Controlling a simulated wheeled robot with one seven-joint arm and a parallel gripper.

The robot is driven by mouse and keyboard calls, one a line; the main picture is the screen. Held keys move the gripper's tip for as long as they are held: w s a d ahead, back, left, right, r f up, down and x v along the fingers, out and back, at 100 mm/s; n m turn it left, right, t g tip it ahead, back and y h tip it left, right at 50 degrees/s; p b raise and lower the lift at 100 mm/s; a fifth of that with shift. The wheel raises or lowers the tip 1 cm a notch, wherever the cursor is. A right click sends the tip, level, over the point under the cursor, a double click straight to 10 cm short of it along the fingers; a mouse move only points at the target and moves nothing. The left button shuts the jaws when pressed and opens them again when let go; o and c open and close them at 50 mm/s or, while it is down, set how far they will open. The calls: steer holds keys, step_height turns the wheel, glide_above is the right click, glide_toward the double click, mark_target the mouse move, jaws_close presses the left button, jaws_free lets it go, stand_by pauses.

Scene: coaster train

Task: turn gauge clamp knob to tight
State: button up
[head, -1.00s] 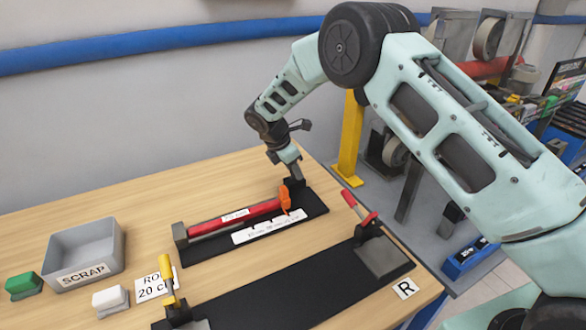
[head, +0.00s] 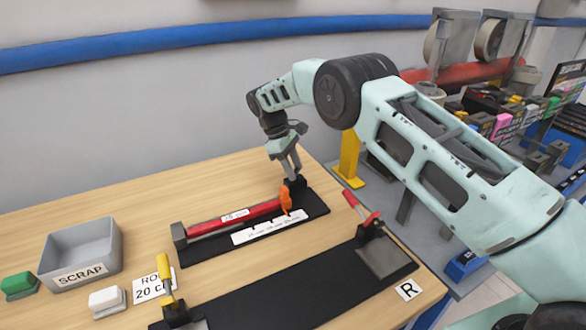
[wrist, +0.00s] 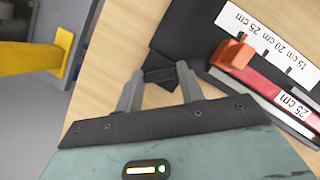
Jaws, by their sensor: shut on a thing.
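The length gauge has a red bar (head: 236,214) on a black base (head: 315,207) at the back of the table. An orange stop (head: 286,200) sits near its right end and also shows in the wrist view (wrist: 233,55). The dark clamp knob (wrist: 159,77) is between my fingers in the wrist view, just beyond the bar's end. My gripper (head: 291,174) points down and is shut on the knob; it also shows in the wrist view (wrist: 158,85). The fingers partly hide the knob, and I cannot read its turn position.
A white scale strip (head: 268,227) lies along the gauge. A black fixture (head: 290,289) with a red-handled clamp (head: 361,208) and a yellow-handled clamp (head: 166,277) is in front. A grey scrap bin (head: 82,252) stands left. A yellow post (head: 350,160) rises behind the table's edge.

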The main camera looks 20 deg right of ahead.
steer(key=shift+w+m+y, duration=0.1)
steer(key=shift+m+y, duration=0.2)
steer(key=shift+m, duration=0.8)
steer(key=shift+g, duration=0.3)
steer(key=o, duration=1)
steer(key=shift+r, duration=0.1)
steer(key=shift+w+r+b, duration=0.2)
steer(key=shift+r+b, duration=0.1)
steer(key=shift+b, duration=0.1)
steer(key=p+v, duration=0.3)
steer(key=v, duration=0.3)
steer(key=shift+r+p, duration=0.35)
steer(key=shift+p, duration=0.05)
steer(key=shift+a, duration=0.15)
